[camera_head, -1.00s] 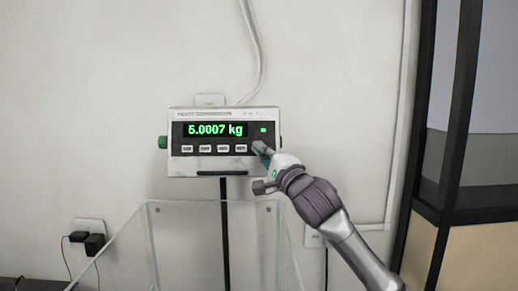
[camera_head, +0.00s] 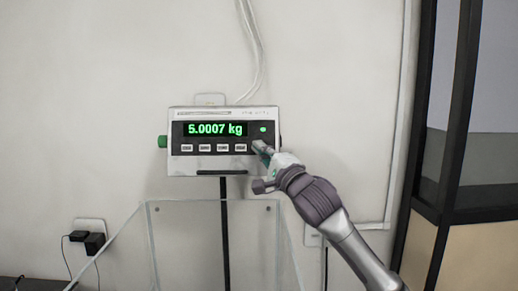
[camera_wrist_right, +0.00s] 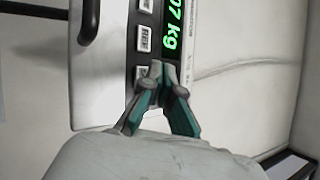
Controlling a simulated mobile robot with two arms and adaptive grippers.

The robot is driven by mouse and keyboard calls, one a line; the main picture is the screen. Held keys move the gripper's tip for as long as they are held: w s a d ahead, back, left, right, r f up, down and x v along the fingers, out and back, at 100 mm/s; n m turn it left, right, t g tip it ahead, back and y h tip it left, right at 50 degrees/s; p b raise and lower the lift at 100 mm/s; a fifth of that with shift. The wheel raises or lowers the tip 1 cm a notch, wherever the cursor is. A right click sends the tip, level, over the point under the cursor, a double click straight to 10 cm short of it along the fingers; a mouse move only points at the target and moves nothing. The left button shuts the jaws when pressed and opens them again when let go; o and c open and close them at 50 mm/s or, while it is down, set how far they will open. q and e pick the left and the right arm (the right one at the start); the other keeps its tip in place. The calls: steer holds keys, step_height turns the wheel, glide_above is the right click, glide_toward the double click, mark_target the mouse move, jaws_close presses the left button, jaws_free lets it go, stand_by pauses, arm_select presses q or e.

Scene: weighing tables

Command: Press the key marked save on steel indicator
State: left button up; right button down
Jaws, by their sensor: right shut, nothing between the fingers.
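In the right wrist view the closed fingertips (camera_wrist_right: 158,70) lie over the panel, beside the keys and display. I cannot tell whether they touch it. My left gripper is not in view.
A clear-walled box (camera_head: 190,208) stands below the indicator, around the dark post (camera_head: 225,235). A cable (camera_head: 257,50) runs up the wall. Plugs (camera_head: 94,243) sit in a socket at lower left. A dark-framed partition (camera_head: 448,110) stands at right.

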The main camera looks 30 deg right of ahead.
steer(key=shift+w, duration=0.15)
stand_by(0.3)
steer(key=shift+w+d+f, duration=0.1)
steer(key=shift+w+d, duration=0.1)
steer(key=shift+w, duration=0.05)
steer(key=shift+w+d+f, duration=0.1)
steer(key=shift+w+d, duration=0.1)
steer(key=shift+w, duration=0.05)
stand_by(0.7)
steer(key=shift+s+a, duration=0.1)
steer(key=shift+s, duration=0.05)
steer(key=shift+s+a+r, duration=0.2)
steer(key=shift+s+a, duration=0.1)
steer(key=shift+s, duration=0.2)
stand_by(0.3)
steer(key=s, duration=0.1)
steer(key=s+a+r, duration=0.1)
steer(key=s+a, duration=0.1)
steer(key=s, duration=0.1)
steer(key=shift+a+r+p, duration=0.15)
steer(key=shift+a+p, duration=0.1)
steer(key=shift+p, duration=0.05)
stand_by(0.8)
